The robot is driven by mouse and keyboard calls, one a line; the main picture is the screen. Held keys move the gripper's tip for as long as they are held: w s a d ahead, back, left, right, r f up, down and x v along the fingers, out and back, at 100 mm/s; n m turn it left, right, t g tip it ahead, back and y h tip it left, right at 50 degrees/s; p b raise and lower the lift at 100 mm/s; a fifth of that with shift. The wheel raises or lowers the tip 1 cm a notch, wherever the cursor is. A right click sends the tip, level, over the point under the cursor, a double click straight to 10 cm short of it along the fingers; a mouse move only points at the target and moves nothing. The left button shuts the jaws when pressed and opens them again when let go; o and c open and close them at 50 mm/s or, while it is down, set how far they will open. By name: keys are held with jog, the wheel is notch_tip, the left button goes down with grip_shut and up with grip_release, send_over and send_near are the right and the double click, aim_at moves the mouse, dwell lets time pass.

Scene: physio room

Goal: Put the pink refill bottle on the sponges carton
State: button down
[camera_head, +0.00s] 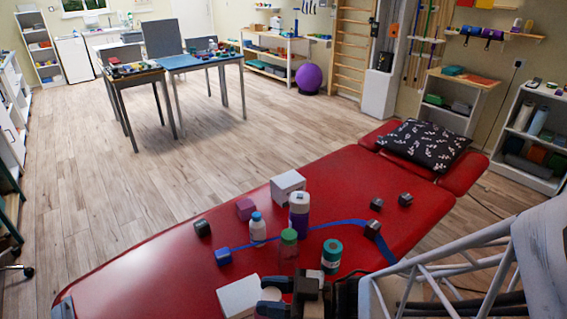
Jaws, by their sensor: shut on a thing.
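My gripper (272,289) is at the bottom middle, over the near part of the red treatment table. It is shut on a pale pinkish thing (267,296), which seems to be the pink refill bottle; my dark fingers hide most of it. A white carton (239,297) lies just left of my gripper, partly cut off by the frame edge. Another white carton (288,184) stands farther back on the table. No label is readable, so I cannot tell which is the sponges carton. I cannot tell whether the held thing touches the near carton.
Around them on the red table (160,262) stand a green-capped bottle (288,250), a teal roll (331,256), a purple bottle (299,217), a blue-capped bottle (258,229) and several small cubes. A blue strap (325,225) crosses the top. The table's left part is clear.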

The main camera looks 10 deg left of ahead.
dwell(0.4)
jog(key=w+a+f, duration=0.1)
jog(key=w+a, duration=0.9)
jog(key=w, duration=0.2)
jog(key=shift+w+f, duration=0.2)
jog(key=shift+a, duration=0.1)
jog(key=shift+f, duration=1.9)
jog(key=c, duration=0.7)
grip_release()
jog(key=shift+d, duration=6)
